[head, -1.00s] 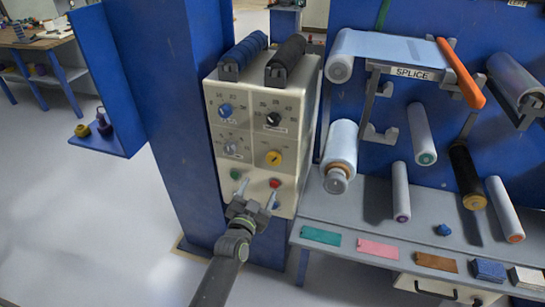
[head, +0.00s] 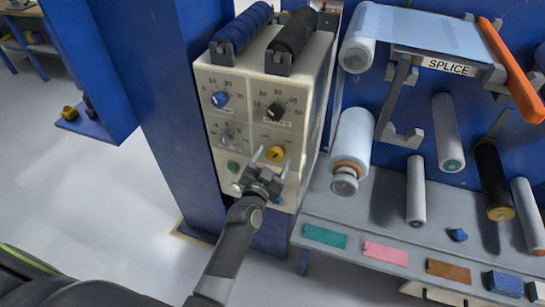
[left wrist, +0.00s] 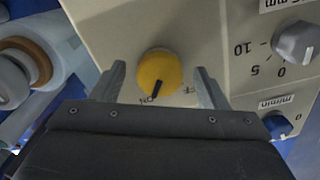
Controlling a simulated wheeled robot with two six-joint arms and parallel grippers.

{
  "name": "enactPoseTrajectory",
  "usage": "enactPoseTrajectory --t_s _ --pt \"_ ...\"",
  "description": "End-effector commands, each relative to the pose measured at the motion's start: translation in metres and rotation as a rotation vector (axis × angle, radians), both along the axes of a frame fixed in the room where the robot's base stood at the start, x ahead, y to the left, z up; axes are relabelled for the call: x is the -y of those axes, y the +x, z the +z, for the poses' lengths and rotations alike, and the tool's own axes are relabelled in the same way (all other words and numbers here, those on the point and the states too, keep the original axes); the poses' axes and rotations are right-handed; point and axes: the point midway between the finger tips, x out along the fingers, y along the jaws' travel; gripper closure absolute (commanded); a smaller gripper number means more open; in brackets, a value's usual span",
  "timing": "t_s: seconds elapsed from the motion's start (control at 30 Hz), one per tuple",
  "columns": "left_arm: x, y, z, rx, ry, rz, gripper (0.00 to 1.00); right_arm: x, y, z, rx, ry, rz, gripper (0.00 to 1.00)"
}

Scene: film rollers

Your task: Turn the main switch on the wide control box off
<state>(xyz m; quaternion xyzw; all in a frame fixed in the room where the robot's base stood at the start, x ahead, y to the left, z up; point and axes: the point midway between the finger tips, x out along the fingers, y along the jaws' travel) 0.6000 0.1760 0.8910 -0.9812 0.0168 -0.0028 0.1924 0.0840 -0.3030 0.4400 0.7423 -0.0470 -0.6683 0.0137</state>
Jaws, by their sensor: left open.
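The wide cream control box (head: 238,135) is mounted by a blue post. Its main switch is a yellow round knob (head: 275,153) at the lower right of the front panel. In the left wrist view the yellow knob (left wrist: 157,73) shows upside down, its dark pointer toward the "ON" mark; the "OFF" mark beside it is partly hidden. My left gripper (head: 271,160) is open in front of the panel. In the left wrist view its fingers (left wrist: 160,70) are on either side of the knob, with gaps on both sides. My right gripper is not in view.
Blue and black dials (head: 220,99) sit above the knob, with a green button (head: 233,166) to its left. Two rollers (head: 293,31) lie on top of the box. A grey shelf (head: 375,215) and film rolls (head: 350,140) stand close on the right.

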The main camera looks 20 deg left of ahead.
Motion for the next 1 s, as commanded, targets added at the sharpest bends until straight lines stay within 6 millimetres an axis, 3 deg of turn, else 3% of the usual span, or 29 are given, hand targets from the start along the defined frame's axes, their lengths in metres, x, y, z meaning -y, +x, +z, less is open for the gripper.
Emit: enactPoseTrajectory --t_s 0.13,0.5,0.77,1.0 --pt "0.0000 0.0000 0.0001 0.000 0.000 0.000 0.32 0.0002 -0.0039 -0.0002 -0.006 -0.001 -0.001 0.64" --pt "0.0000 0.0002 0.0001 0.000 0.000 0.000 0.77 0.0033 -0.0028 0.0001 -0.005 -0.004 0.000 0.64" --pt "0.0002 0.0002 0.0001 -0.001 -0.033 0.000 0.77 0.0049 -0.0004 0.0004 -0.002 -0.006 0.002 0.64" --pt "0.0007 0.0002 0.0001 -0.006 -0.162 0.000 0.77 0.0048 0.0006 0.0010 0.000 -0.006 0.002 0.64"
